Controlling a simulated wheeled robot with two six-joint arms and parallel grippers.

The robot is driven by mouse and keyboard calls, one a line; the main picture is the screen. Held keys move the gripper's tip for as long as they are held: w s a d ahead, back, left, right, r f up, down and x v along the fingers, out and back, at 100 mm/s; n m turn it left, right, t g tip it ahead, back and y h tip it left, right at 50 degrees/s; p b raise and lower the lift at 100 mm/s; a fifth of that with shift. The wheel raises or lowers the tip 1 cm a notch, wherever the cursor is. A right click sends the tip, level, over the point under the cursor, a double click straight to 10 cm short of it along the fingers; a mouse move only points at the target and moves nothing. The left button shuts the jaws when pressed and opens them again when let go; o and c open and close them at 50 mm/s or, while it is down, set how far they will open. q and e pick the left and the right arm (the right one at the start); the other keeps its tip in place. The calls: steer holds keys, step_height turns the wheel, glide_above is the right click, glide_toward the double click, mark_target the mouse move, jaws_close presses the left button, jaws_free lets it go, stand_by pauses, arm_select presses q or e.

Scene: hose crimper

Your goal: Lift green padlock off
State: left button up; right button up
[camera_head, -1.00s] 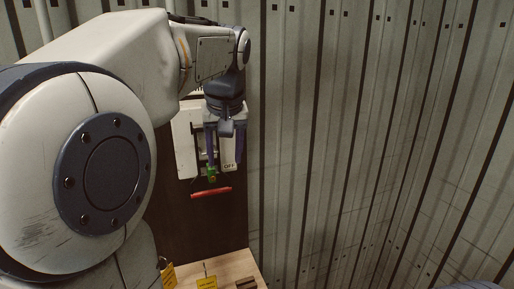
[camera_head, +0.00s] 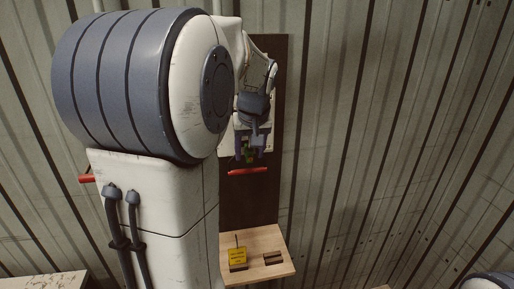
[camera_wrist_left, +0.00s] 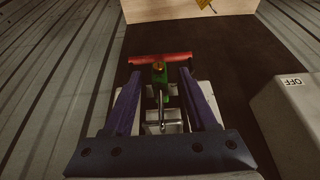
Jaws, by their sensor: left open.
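The green padlock (camera_head: 249,153) is small and hangs at the front of a light-coloured box on a dark board. In the left wrist view the padlock (camera_wrist_left: 160,75) shows a green body, a brass-coloured spot and a metal shackle running toward the box. My left gripper (camera_head: 250,157) is open, with its two purple fingers on either side of the padlock. In the left wrist view the left gripper (camera_wrist_left: 161,78) has gaps between both fingers and the padlock. The red handle (camera_wrist_left: 160,58) lies just beyond the padlock. My right gripper is not in view.
The dark board (camera_head: 250,200) stands against a ribbed metal wall (camera_head: 400,120). Below it is a wooden shelf (camera_head: 282,269) with a yellow tag (camera_head: 237,256) and small dark holders. A box part marked OFF (camera_wrist_left: 290,110) stands beside the gripper.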

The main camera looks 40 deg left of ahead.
arm_select(q)
steer(key=shift+f, duration=0.1)
jaws_close()
steer(key=shift+r, duration=0.2)
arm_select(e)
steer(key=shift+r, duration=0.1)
